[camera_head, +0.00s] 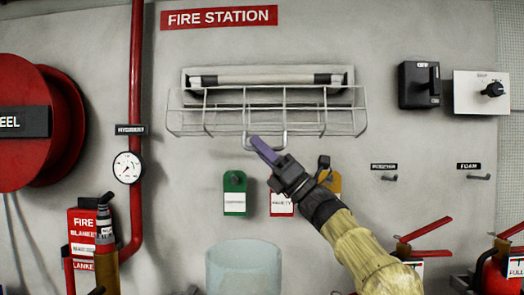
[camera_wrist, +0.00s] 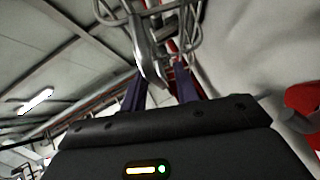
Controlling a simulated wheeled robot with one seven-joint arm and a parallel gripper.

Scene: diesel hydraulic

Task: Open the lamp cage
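The lamp cage (camera_head: 324,119) is a pale wire grid on the wall, over the lower part of a long lamp (camera_head: 265,78). A wire loop handle (camera_head: 285,141) hangs at the middle of its lower edge. My gripper (camera_head: 264,150) is just below and in front of this handle, with its purple fingers pointing up and left. In the wrist view, the two purple fingers (camera_wrist: 161,92) stand apart. A curved metal part of the cage handle (camera_wrist: 148,65) reaches down between them. I cannot tell whether either finger touches it.
Green (camera_head: 235,181), red-and-white (camera_head: 281,204) and yellow (camera_head: 331,181) tags hang below the cage. A red pipe (camera_head: 137,60) and gauge (camera_head: 127,167) are left. Switch boxes (camera_head: 419,85) are right. A translucent cylinder (camera_head: 243,270) and extinguishers (camera_head: 497,270) stand below.

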